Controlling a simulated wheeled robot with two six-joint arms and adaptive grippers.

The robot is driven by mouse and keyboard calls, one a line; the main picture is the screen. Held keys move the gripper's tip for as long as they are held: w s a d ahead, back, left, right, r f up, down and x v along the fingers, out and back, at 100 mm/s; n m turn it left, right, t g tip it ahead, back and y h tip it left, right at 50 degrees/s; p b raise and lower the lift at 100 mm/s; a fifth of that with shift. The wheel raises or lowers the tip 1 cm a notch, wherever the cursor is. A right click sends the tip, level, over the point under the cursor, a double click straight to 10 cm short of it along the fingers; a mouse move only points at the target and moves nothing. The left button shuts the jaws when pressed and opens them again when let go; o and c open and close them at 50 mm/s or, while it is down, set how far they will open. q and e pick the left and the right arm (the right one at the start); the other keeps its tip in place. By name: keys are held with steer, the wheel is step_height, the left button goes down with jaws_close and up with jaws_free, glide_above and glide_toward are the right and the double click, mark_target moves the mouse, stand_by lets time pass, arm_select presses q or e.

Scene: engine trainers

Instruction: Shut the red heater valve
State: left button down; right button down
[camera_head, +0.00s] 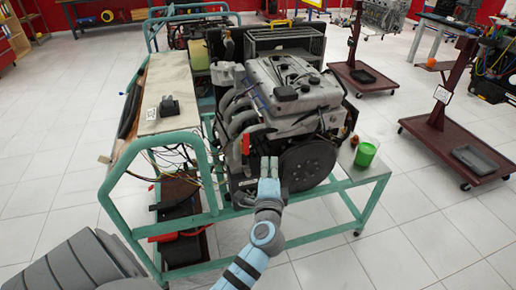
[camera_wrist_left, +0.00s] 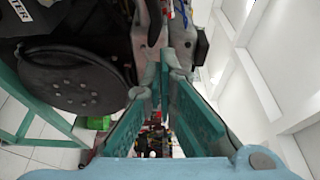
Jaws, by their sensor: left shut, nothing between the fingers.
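A small red lever (camera_head: 246,143), which looks like the heater valve, stands upright at the front of the engine (camera_head: 292,85), left of the large black pulley (camera_head: 307,164). My left gripper (camera_head: 269,166) is just right of and below the red lever, in front of the engine and beside the pulley. Its fingers are shut with nothing between them. In the left wrist view the fingertips (camera_wrist_left: 172,75) are close together beside the engine front. A bit of red shows past them at the top edge there; I cannot tell whether it is the lever. My right gripper is not in view.
The engine sits on a green tube frame (camera_head: 212,170) with loose wires (camera_head: 170,158) at its left. A green cup (camera_head: 365,154) stands on the frame's right shelf. Red wheeled stands (camera_head: 455,145) are at the right. The white floor in front is clear.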

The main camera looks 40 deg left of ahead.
mark_target(246, 144)
arm_select(q)
steer(key=w+a, duration=0.1)
steer(key=a, duration=0.1)
steer(key=w+a, duration=0.2)
steer(key=a, duration=0.1)
steer(key=w+a+p, duration=0.1)
steer(key=w+a, duration=0.1)
steer(key=shift+w+a, duration=0.15)
steer(key=shift+a, duration=0.25)
steer(key=shift+s+a, duration=0.15)
steer(key=shift+s, duration=0.15)
steer(key=shift+w+f, duration=0.1)
steer(key=shift+w, duration=0.05)
